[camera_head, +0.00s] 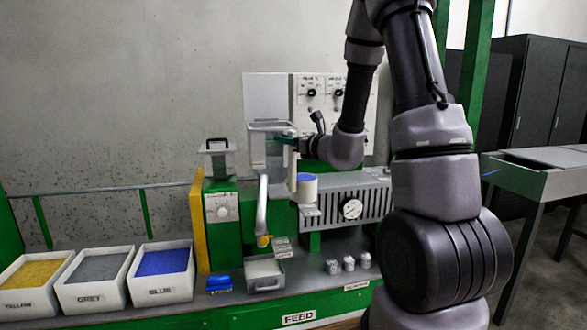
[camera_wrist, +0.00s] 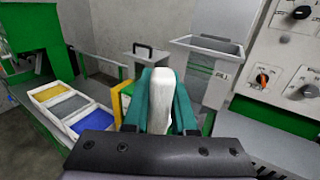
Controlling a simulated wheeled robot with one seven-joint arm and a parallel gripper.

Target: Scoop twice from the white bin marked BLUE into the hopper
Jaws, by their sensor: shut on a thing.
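The white bin marked BLUE (camera_head: 161,292) stands rightmost of three bins at the left and holds blue granules (camera_head: 162,262). It also shows at the left of the wrist view (camera_wrist: 90,124). The grey open-topped hopper (camera_head: 258,150) stands at the back centre, and its mouth shows ahead in the wrist view (camera_wrist: 222,50). My gripper (camera_head: 282,139) is at the hopper's right side in the head view. In the wrist view its teal fingers (camera_wrist: 160,100) are shut on a white handle-like piece (camera_wrist: 161,88). The rest of that piece is hidden, so its load cannot be seen.
Bins marked YELLOW (camera_head: 28,305) and GREY (camera_head: 85,297) stand left of the blue one. A black-handled box (camera_head: 217,165) stands left of the hopper. A white cup with a blue top (camera_head: 306,192) stands below my arm. A control panel (camera_head: 334,110) is behind.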

